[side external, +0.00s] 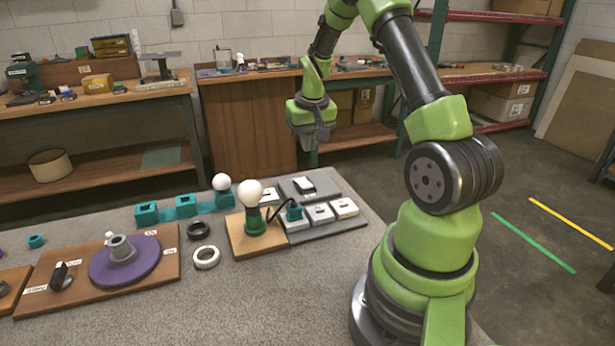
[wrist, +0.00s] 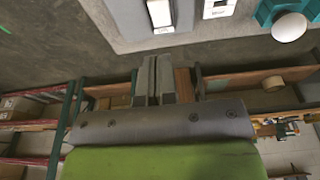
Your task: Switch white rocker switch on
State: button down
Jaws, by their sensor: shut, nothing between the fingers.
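The white rocker switch (side external: 304,184), white with a black part, sits on a grey plate (side external: 328,188) at the back of the bench. It also shows at the top edge of the wrist view (wrist: 160,12), partly cut off. My gripper (side external: 309,147) hangs above and behind the plate, well apart from the switch. In the wrist view my gripper's grey fingers (wrist: 157,64) are together with nothing held, below the switch in the picture. A white bulb (side external: 250,192) stands in a green socket (side external: 255,222) on a wooden board; the bulb looks unlit.
Several white blocks, such as one (side external: 320,213), lie in front of the switch. A teal plug (side external: 293,212) with a black cable sits among them. Teal holders (side external: 186,205) and a second bulb (side external: 221,182) stand left. The bench's front is mostly clear.

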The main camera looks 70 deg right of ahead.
aim_at(307, 185)
jog(key=f, duration=0.9)
jog(key=shift+w+d, duration=0.15)
jog(key=shift+w, duration=0.05)
jog(key=shift+f, duration=0.3)
